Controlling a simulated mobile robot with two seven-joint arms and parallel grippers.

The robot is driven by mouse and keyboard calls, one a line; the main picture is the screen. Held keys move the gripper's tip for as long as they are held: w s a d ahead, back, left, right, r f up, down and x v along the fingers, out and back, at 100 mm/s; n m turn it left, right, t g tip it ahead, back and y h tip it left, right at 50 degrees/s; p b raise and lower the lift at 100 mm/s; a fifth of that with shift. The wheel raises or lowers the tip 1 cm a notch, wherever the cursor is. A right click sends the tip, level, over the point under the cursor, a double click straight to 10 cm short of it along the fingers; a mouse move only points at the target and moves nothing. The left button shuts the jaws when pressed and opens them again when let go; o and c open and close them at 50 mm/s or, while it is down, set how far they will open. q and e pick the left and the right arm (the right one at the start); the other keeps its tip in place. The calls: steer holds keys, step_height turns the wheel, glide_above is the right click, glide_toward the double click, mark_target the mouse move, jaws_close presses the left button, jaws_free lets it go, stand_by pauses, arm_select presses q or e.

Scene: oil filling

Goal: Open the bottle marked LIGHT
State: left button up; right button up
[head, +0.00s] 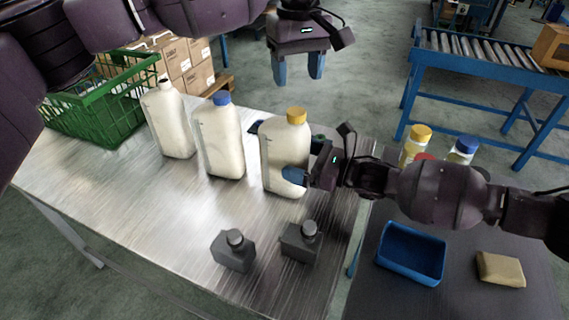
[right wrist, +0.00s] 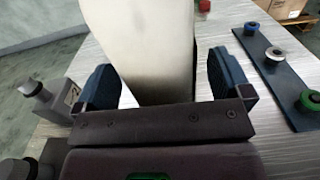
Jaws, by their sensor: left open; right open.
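I cannot read which is marked LIGHT. My right gripper (head: 294,176) is open at the lower body of the yellow-capped jug. In the right wrist view a cream jug body (right wrist: 140,45) stands between the two fingers of this gripper (right wrist: 162,68); I cannot tell whether they touch it. My left gripper (head: 300,69) is open and empty, above and behind the yellow cap (head: 297,116).
Two small dark grey bottles (head: 234,252) (head: 300,244) stand at the table's front. A green basket (head: 95,105) is at the back left. A blue strip with coloured knobs (right wrist: 272,62) lies beside the jug. A blue tray (head: 411,252) and a tan block (head: 500,270) lie right.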

mark_target(296, 111)
steer(key=shift+w+a, duration=0.25)
steer(key=shift+a, duration=0.35)
steer(key=shift+c, duration=0.3)
steer(key=c, duration=1.4)
arm_select(q)
steer(key=shift+f, duration=0.15)
arm_select(e)
steer(key=shift+c, duration=1.2)
arm_select(q)
steer(key=shift+m, duration=0.3)
arm_select(e)
jaws_close()
arm_select(q)
steer(key=m, duration=0.5)
steer(key=shift+m, duration=0.4)
steer(key=m, duration=0.7)
steer(key=shift+f, duration=3.9)
steer(key=shift+c, duration=0.3)
